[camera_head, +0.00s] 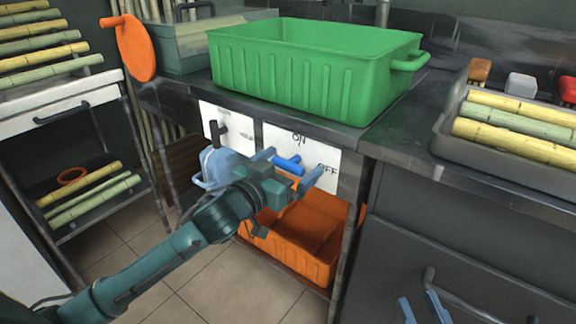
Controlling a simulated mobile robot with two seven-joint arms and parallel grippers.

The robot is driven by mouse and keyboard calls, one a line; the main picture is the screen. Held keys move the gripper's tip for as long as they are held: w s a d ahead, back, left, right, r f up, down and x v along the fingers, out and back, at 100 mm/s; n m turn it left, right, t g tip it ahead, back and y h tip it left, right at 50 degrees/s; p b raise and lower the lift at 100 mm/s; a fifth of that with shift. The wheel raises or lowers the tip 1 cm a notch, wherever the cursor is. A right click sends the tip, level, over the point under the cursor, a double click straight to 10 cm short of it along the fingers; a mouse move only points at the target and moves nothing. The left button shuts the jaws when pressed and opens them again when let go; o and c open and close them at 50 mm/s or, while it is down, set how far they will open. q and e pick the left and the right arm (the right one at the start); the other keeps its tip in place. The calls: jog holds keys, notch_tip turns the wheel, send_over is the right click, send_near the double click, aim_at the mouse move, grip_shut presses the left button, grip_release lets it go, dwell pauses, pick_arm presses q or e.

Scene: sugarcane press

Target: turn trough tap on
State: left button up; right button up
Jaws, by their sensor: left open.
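A blue tap handle (289,165) shows in front of a white panel (302,146) marked "ON" at the top and "OFF" at the lower right. My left gripper (289,168) is open, with one finger on each side of the handle. Whether the fingers touch it cannot be told. The tap's base is hidden behind the gripper. My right gripper (421,309) is at the bottom edge, with its fingertips apart and nothing visible between them.
A green tub (317,72) stands on the counter above the panel. An orange crate (290,255) sits below. A dark lever (217,133) is on a second white panel to the left. A grey tray (500,161) of cane and drawers with a handle are at right.

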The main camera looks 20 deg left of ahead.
pick_arm(q)
jog(key=shift+c, duration=0.4)
jog(key=c, duration=0.8)
